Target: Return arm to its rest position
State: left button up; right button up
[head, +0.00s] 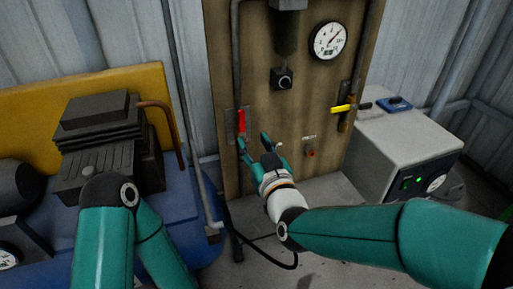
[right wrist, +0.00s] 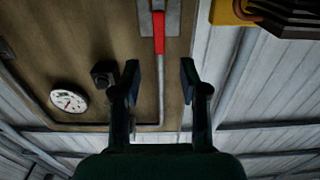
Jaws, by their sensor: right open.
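My right gripper (head: 255,141) is open and empty in front of the wooden panel (head: 296,115), close below the red lever handle (head: 241,121). In the right wrist view its two fingers (right wrist: 160,80) stand apart, and the red handle (right wrist: 159,32) appears beyond the gap between them. I see no contact between fingers and handle. My right arm stretches in from the right edge of the head view. My left arm shows bent at the lower left, with its gripper out of the picture.
A round gauge (head: 328,40), a black knob (head: 282,78) and a yellow lever (head: 343,108) are on the panel. A grey control box (head: 398,150) stands right of it. A dark-finned machine (head: 107,140) on a blue tank (head: 205,254) is at left. A grey pipe (head: 185,110) runs between them.

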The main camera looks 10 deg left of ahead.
jog(key=shift+s+d, duration=0.3)
jog(key=shift+s, duration=0.3)
jog(key=shift+w+d, duration=0.1)
jog(key=w+d+f+m+g+h, duration=0.1)
jog(key=w+d+f+m+h, duration=0.15)
jog(key=d+f, duration=0.65)
jog(key=w+d+f+m+g+h, duration=0.1)
jog(key=w+d+f+g+h, duration=0.15)
jog(key=d+f, duration=0.6)
jog(key=s+d+f+m+g+h, duration=0.1)
jog(key=s+d+f+g, duration=0.1)
jog(key=s+f, duration=0.5)
jog(key=s+d+f+m+g, duration=0.1)
jog(key=s+d+f+g, duration=0.15)
jog(key=f, duration=0.85)
jog(key=s+f+m+g+y, duration=0.1)
jog(key=s+f+g, duration=0.3)
jog(key=s, duration=0.6)
jog(key=s+f+m+g, duration=0.2)
jog(key=s+f+g, duration=0.15)
jog(key=s, duration=0.75)
notch_tip(320, 180, up, 18)
jog(key=p, duration=1.9)
jog(key=shift+w+a+r, duration=0.2)
jog(key=shift+w+a, duration=0.2)
